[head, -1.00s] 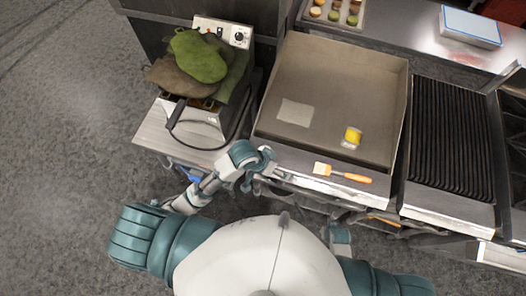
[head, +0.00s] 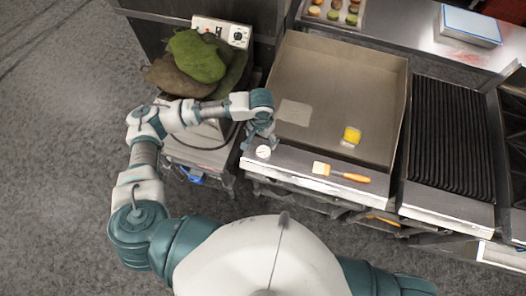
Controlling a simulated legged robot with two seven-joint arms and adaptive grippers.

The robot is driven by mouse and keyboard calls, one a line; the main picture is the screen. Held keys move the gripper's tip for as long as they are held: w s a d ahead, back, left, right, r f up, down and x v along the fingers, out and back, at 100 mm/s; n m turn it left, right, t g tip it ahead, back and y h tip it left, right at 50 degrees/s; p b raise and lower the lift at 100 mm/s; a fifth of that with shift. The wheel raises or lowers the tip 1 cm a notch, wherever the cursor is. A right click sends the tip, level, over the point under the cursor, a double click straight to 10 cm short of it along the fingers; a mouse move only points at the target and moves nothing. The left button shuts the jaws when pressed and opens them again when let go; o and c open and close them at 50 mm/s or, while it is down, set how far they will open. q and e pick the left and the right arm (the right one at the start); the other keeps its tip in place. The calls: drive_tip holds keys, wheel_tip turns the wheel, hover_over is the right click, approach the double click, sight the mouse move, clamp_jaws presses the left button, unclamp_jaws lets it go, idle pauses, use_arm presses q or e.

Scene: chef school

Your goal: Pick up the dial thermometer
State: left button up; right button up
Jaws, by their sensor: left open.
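The dial thermometer (head: 263,152), a small item with a round white face, lies on the front metal ledge at the near left corner of the griddle. My left gripper (head: 260,141) points down just behind and above it, open, with the fingers close to the dial. I cannot tell whether they touch it. The thermometer's stem cannot be made out. My right gripper is not in view.
A brush with an orange handle (head: 342,173) lies to the right on the same ledge. A yellow item (head: 351,136) sits in the griddle pan (head: 335,75). Green and brown cloth-like items (head: 196,57) cover a fryer at left. A black ridged grill (head: 450,135) stands at right.

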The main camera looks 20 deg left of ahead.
use_arm(q)
hover_over(263, 151)
drive_tip(key=f, duration=0.5)
drive_tip(key=shift+s+d, duration=0.15)
drive_tip(key=shift+s, duration=0.15)
drive_tip(key=shift+a+f, duration=0.3)
drive_tip(key=shift+f, duration=0.3)
drive_tip(key=f, duration=0.4)
drive_tip(key=shift+w+f+p, duration=0.3)
drive_tip(key=shift+f+p, duration=0.05)
drive_tip(key=shift+d+f, duration=0.1)
drive_tip(key=shift+f, duration=0.1)
drive_tip(key=shift+d, duration=0.4)
drive_tip(key=c, duration=1.3)
drive_tip(key=shift+a, duration=0.35)
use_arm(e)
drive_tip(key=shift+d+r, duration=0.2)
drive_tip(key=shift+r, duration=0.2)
